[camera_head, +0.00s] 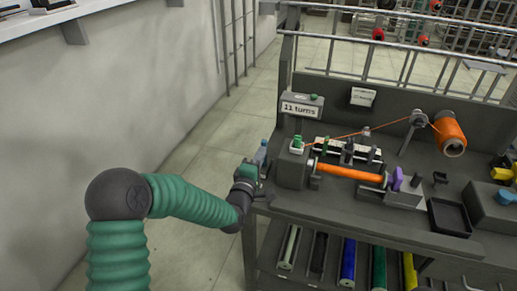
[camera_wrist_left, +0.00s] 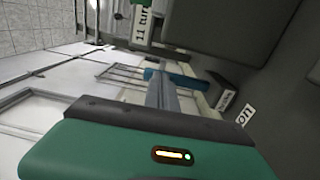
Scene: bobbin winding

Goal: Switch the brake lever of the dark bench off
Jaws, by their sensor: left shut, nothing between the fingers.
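The dark bench (camera_head: 350,212) stands right of centre in the head view. The brake lever (camera_head: 264,144) shows as a small blue piece at the bench's left end, beside the grey box; its blue part also shows in the left wrist view (camera_wrist_left: 183,78). An "on" label (camera_wrist_left: 243,116) is on the dark surface to the right of it. My left gripper (camera_head: 259,160) is shut and empty at the lever; its grey fingers also show in the left wrist view (camera_wrist_left: 165,96), close to the blue part. I cannot tell whether they touch. My right gripper is out of view.
An orange bobbin (camera_head: 350,173) lies on the bench, with an orange thread running to an orange spool (camera_head: 450,136). A sign reading "11 turns" (camera_head: 300,108) stands above the grey box. A black tray (camera_head: 449,217) sits to the right. Bare floor lies left of the bench.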

